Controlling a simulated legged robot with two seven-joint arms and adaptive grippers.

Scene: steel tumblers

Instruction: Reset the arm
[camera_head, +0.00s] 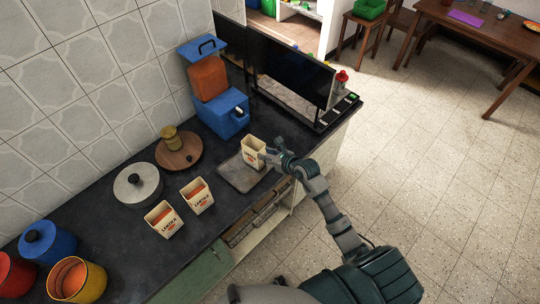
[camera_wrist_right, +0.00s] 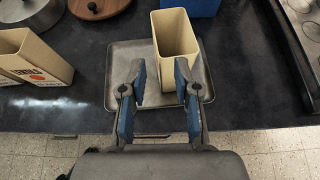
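My right arm reaches in from the lower right in the head view. Its gripper (camera_head: 274,157) is beside a cream carton (camera_head: 253,150) standing upright on a grey square tray (camera_head: 236,177). In the right wrist view, the open gripper (camera_wrist_right: 160,78) has two blue-padded fingers apart, with nothing between them. The carton (camera_wrist_right: 175,35) is just beyond the fingertips, towards the right finger, which overlaps its near side in the picture. I cannot tell whether they touch. The carton looks empty inside. My left gripper is not in view.
Two labelled cartons (camera_head: 163,219) (camera_head: 197,195) with orange contents stand left of the tray. A lidded pot (camera_head: 137,185), a round wooden board (camera_head: 179,155) and a blue-orange dispenser (camera_head: 209,85) stand behind. Coloured pots (camera_head: 77,281) crowd the left end.

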